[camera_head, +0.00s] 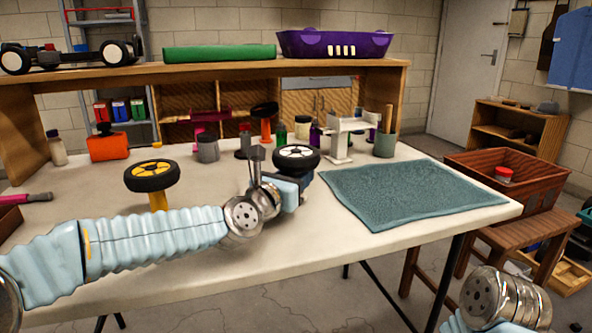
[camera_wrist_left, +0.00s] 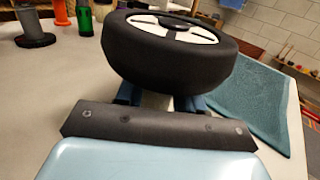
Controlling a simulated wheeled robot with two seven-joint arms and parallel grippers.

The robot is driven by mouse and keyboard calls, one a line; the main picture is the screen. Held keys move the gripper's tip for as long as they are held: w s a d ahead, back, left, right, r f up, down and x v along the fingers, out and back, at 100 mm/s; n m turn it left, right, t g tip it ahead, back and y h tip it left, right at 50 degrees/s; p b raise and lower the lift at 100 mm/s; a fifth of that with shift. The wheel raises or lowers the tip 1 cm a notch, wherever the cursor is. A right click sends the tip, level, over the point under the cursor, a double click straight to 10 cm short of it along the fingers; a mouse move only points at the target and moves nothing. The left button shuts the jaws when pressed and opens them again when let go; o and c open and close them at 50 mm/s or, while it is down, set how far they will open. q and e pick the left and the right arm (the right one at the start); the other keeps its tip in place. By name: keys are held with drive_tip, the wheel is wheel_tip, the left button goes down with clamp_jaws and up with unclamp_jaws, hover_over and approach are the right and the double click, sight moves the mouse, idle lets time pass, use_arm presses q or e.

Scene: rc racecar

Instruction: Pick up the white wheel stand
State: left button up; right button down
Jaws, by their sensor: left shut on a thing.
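A black wheel with a white-spoked hub (camera_head: 297,158) sits face up near the middle of the table. In the left wrist view the wheel (camera_wrist_left: 170,50) fills the upper middle. My left gripper (camera_head: 298,182) is just below it. In the left wrist view its blue fingers (camera_wrist_left: 165,101) are on both sides of a pale upright part, the white wheel stand (camera_wrist_left: 168,104), and are shut on it. Most of the stand is hidden by the wheel and the gripper.
A second wheel, on a yellow stand (camera_head: 158,200), is to the left. A white frame-like object (camera_head: 340,140) and a green cup (camera_head: 385,145) stand behind to the right. A teal mat (camera_head: 410,193) covers the table's right. Bottles and jars line the back.

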use_arm(q)
drive_tip(key=shift+c, duration=0.7)
drive_tip(key=shift+r, duration=0.15)
